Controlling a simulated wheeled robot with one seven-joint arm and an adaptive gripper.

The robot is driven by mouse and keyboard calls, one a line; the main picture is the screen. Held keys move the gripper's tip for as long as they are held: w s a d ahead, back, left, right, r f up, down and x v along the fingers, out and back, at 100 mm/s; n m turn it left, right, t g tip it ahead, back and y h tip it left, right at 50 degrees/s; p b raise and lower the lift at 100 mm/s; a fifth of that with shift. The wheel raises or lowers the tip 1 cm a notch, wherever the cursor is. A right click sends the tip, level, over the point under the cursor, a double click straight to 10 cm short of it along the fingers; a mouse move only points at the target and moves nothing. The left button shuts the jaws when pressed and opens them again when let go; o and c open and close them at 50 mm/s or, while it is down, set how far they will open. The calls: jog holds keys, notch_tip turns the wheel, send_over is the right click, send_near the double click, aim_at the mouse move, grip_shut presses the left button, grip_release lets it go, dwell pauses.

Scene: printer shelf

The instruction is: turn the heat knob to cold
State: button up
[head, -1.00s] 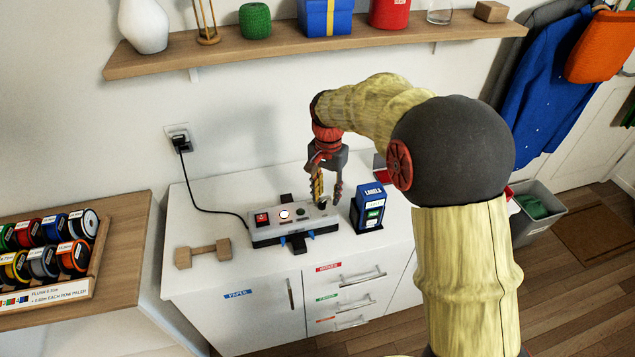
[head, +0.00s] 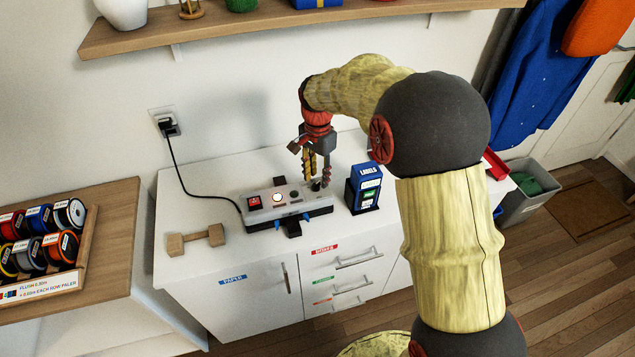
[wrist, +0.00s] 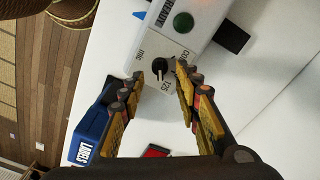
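The heat knob (wrist: 160,67) is a small black dial with a pale pointer mark on the grey end panel of the laminator (head: 262,216). In the wrist view, printed marks surround it: "COLD" on the right, "125" below and "mic" on the upper left. The pointer appears turned toward the "125" side. My gripper (wrist: 159,76) is open, with one fingertip on each side of the knob and visible gaps between. In the head view my gripper (head: 319,184) points down over the laminator's right end, where the fingers partly hide the knob.
A blue labels box (head: 365,189) stands close to the right of the laminator. A wooden dumbbell-shaped block (head: 196,240) lies to its left. A black cord (head: 188,185) runs from the wall socket to the laminator. The white cabinet top (head: 190,213) is otherwise largely clear.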

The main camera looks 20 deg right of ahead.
notch_tip(320, 180, down, 2)
jog(key=shift+f, duration=0.15)
jog(key=c, duration=0.4)
grip_shut()
